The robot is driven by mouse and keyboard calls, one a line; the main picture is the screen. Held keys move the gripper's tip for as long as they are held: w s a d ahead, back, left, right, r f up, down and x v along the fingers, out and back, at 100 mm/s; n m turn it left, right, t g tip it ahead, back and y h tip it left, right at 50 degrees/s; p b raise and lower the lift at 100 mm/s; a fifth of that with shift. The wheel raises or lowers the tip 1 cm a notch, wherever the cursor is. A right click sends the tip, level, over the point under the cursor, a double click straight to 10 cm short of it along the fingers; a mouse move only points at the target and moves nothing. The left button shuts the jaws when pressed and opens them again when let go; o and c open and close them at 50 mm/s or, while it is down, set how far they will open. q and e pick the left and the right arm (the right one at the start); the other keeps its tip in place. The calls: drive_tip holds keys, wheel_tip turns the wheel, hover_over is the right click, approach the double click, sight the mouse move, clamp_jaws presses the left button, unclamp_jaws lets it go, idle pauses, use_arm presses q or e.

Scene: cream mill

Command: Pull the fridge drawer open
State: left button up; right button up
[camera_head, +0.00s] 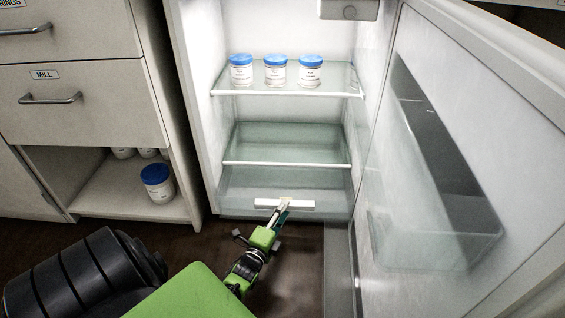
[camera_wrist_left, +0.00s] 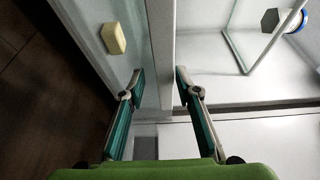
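The fridge drawer (camera_head: 240,184) is the clear bin at the bottom of the open fridge. It appears pushed in. Its white bar handle (camera_head: 302,205) lies across its front. My left gripper (camera_head: 282,206) reaches the handle from below and covers part of it. In the left wrist view my left gripper (camera_wrist_left: 160,83) has its two fingers apart, with a pale upright strip (camera_wrist_left: 161,45) between or behind them. Whether the fingers touch anything is unclear. My right gripper is not in view.
The fridge door (camera_head: 480,110) stands open at the right. Three blue-lidded jars (camera_head: 275,72) stand on the upper glass shelf (camera_head: 340,92). Cabinet drawers (camera_head: 85,112) and an open shelf with a blue-lidded jar (camera_head: 158,184) are at the left. A cream block (camera_wrist_left: 114,38) shows in the wrist view.

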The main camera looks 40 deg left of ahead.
use_arm(q)
drive_tip(key=shift+r, duration=0.15)
drive_tip(key=v, duration=0.7)
drive_tip(key=shift+s, duration=0.3)
